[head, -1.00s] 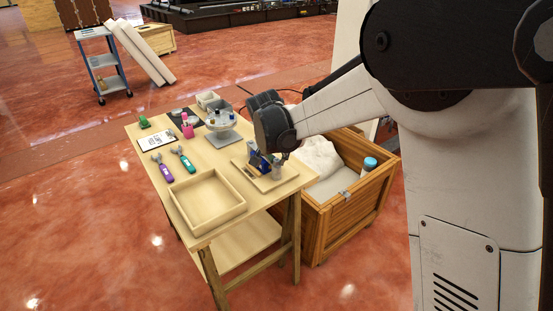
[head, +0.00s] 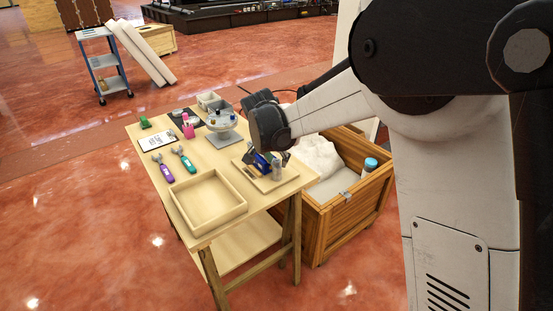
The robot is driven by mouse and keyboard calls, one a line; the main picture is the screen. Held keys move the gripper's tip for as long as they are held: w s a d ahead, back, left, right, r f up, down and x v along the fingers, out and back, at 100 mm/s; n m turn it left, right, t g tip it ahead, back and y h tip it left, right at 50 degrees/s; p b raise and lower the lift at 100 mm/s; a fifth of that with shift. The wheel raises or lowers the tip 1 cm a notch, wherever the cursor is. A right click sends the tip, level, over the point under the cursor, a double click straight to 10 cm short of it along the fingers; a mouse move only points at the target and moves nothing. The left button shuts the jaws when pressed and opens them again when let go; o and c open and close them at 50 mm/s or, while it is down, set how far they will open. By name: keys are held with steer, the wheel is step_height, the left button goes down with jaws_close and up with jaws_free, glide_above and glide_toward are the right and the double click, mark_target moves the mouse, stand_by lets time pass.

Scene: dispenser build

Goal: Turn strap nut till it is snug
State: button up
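My gripper (head: 266,160) points down over a small wooden board (head: 268,184) at the right side of the workbench. A blue part (head: 261,163) and a grey cylinder (head: 277,170) stand on the board, close below and beside the gripper. The strap nut is too small to make out. My wrist hides part of this area, and I cannot tell whether the fingers are open or touch anything.
An empty wooden tray (head: 207,200) sits at the bench's front. Two wrenches, one purple (head: 163,169) and one teal (head: 184,160), lie behind it. A wooden crate (head: 345,210) stands right of the bench.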

steer(key=shift+o, duration=0.3)
steer(key=shift+r, duration=0.1)
steer(key=v, duration=1.1)
steer(key=shift+s+r, duration=0.2)
steer(key=shift+r, duration=0.15)
steer(key=s+d+r+n+p, duration=0.1)
steer(key=s+d+r, duration=0.25)
steer(key=d, duration=0.25)
steer(key=s+d+r+y, duration=0.1)
steer(key=s+d+r, duration=0.1)
steer(key=s+d, duration=0.25)
steer(key=s+d+r+n+p, duration=0.1)
steer(key=s+d+r, duration=0.1)
steer(key=s+d, duration=0.3)
steer(key=s+d+f+n+t+p, duration=0.1)
steer(key=s+d+f+n+t, duration=0.1)
steer(key=s+d, duration=1.1)
steer(key=s+f+t, duration=0.1)
steer(key=s, duration=0.2)
steer(key=shift+s+y, duration=0.25)
steer(key=shift+y, duration=0.05)
